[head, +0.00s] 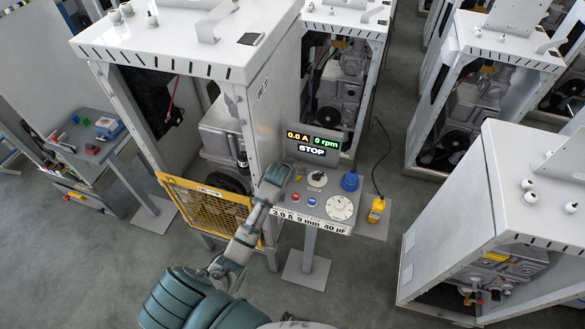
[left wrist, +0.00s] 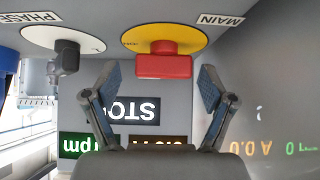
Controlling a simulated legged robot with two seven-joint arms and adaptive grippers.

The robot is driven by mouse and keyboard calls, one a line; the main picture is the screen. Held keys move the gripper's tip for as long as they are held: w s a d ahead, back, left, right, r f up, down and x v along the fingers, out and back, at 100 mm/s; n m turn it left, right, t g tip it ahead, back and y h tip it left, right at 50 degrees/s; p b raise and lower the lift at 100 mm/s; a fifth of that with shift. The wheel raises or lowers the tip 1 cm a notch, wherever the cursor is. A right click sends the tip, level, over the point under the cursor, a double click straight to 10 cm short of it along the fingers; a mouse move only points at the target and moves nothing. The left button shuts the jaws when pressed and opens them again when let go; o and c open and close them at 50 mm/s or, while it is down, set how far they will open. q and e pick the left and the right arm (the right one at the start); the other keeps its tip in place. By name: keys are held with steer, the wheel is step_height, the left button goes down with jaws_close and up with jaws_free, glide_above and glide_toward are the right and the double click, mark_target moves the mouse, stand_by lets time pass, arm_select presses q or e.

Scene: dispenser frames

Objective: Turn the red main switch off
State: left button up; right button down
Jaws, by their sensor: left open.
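The red main switch (left wrist: 165,64) is a red handle on a yellow disc (left wrist: 140,40) labelled MAIN, seen upside down in the left wrist view. Its handle lies across the picture. My left gripper (left wrist: 159,75) is open, with one fingertip on each side of the handle and gaps visible to both. I cannot tell the exact depth between fingertips and handle. In the head view my left gripper (head: 277,174) is over the left back of the control panel (head: 282,213), and it hides most of the switch. My right gripper is not in view.
A PHASE knob (left wrist: 67,57) on a white disc sits beside the switch. The display (head: 312,142) reads 0.0 A, 0 rpm and STOP. The panel has red and blue buttons, a white dial (head: 339,207) and a blue plug (head: 350,180). A yellow mesh guard (head: 205,207) stands left.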

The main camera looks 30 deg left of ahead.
arm_select(q)
steer(key=shift+a, duration=0.3)
steer(key=c, duration=1.2)
steer(key=shift+o, duration=0.2)
steer(key=shift+d, duration=0.1)
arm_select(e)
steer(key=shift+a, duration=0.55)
